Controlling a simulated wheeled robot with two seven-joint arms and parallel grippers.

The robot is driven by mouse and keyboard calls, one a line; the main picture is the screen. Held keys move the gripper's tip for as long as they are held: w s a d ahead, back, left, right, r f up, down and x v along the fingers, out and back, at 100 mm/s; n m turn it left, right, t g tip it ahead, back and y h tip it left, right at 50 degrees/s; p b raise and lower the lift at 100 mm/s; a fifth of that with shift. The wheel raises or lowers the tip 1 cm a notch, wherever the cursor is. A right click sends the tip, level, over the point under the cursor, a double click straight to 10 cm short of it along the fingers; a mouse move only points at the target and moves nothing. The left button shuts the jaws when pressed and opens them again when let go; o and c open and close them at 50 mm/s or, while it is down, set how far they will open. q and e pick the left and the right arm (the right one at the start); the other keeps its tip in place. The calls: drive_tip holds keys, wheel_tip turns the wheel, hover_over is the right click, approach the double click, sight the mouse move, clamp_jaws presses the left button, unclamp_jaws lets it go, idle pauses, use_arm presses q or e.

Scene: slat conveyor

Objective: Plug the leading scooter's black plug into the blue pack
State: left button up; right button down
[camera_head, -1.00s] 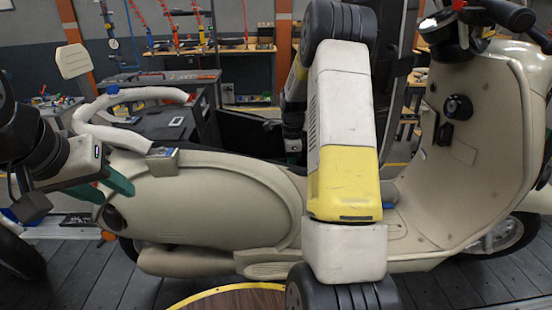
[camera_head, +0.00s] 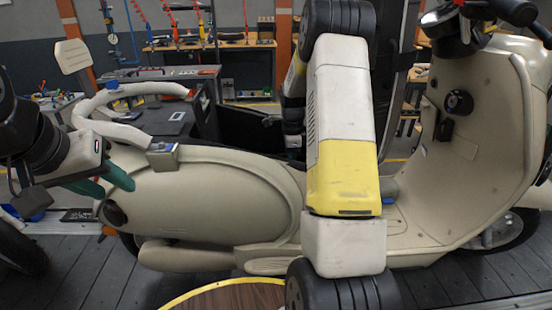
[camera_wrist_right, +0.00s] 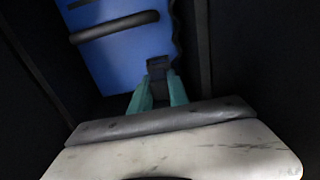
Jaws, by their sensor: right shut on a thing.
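The cream scooter (camera_head: 215,205) stands side-on across the head view, its front to the right. In the right wrist view the blue pack (camera_wrist_right: 117,62) lies inside a dark compartment, with a black handle bar (camera_wrist_right: 115,27) across it. My right gripper (camera_wrist_right: 160,82) is shut on the black plug (camera_wrist_right: 158,66), whose end is at the blue pack's lower right edge. I cannot tell whether the plug is seated. In the head view my right arm hides its gripper. My left gripper (camera_head: 110,186) is at the scooter's tail, its teal fingers apart; I cannot tell whether it touches.
The dark compartment walls (camera_wrist_right: 245,60) stand close around my right gripper. The slatted conveyor (camera_head: 85,275) runs under the scooter. A round wooden-topped piece with a yellow rim (camera_head: 225,283) is at the front. Workbenches with tools (camera_head: 215,45) stand behind.

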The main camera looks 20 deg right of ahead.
drive_tip(key=shift+f, duration=0.85)
drive_tip(key=c, duration=1.2)
unclamp_jaws()
drive_tip(key=shift+o, duration=0.2)
wheel_tip(320, 180, up, 8)
drive_tip(key=shift+f, duration=0.1)
